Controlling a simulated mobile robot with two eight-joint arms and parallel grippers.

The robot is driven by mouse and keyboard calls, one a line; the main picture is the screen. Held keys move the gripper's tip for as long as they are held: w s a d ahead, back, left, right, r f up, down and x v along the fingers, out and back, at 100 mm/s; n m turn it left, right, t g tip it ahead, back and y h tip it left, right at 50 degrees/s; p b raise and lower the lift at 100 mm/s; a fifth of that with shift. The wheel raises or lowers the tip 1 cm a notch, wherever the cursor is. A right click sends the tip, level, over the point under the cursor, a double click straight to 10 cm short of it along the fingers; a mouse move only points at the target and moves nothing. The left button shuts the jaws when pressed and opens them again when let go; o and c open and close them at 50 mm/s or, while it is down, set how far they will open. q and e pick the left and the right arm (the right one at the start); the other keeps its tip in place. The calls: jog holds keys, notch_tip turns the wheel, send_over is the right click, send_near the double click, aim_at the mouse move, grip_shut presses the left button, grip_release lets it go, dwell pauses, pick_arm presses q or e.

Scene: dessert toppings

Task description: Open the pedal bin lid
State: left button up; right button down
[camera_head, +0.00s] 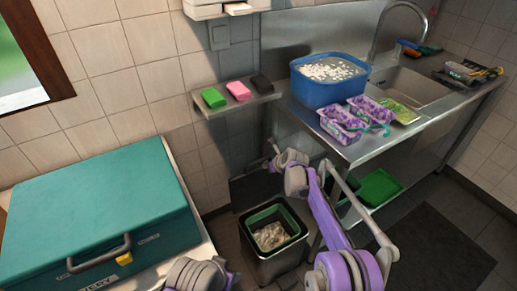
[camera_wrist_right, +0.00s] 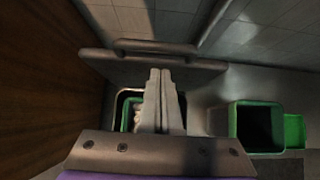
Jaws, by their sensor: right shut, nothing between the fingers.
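The pedal bin (camera_head: 274,268) stands on the floor below the counter, its green-rimmed inside showing with pale rubbish in it. Its dark lid (camera_head: 253,188) stands raised at the back of the bin. In the right wrist view the bin's opening (camera_wrist_right: 127,108) is partly hidden behind my fingers, with the lid edge-on (camera_wrist_right: 105,62) beyond. My right gripper (camera_head: 270,156) is above the back of the bin near the lid; in its wrist view the fingers (camera_wrist_right: 160,72) are shut and empty. I cannot tell whether they touch the lid. Only part of my left arm shows.
A teal box (camera_head: 95,220) stands on a table at left. The steel counter (camera_head: 345,152) holds a blue tub (camera_head: 325,90) and purple packs (camera_head: 340,125). A small shelf (camera_head: 235,105) holds sponges. A dark mat (camera_head: 430,250) lies at right.

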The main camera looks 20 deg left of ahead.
pick_arm(q)
notch_tip(320, 180, up, 4)
jog(key=p, duration=0.3)
jog(key=shift+w+f, duration=0.1)
jog(key=shift+f, duration=0.05)
pick_arm(e)
jog(key=w+a+r, duration=0.3)
jog(key=a+r, duration=0.1)
jog(key=r, duration=0.4)
jog(key=shift+r, duration=0.3)
jog(key=shift+w, duration=0.1)
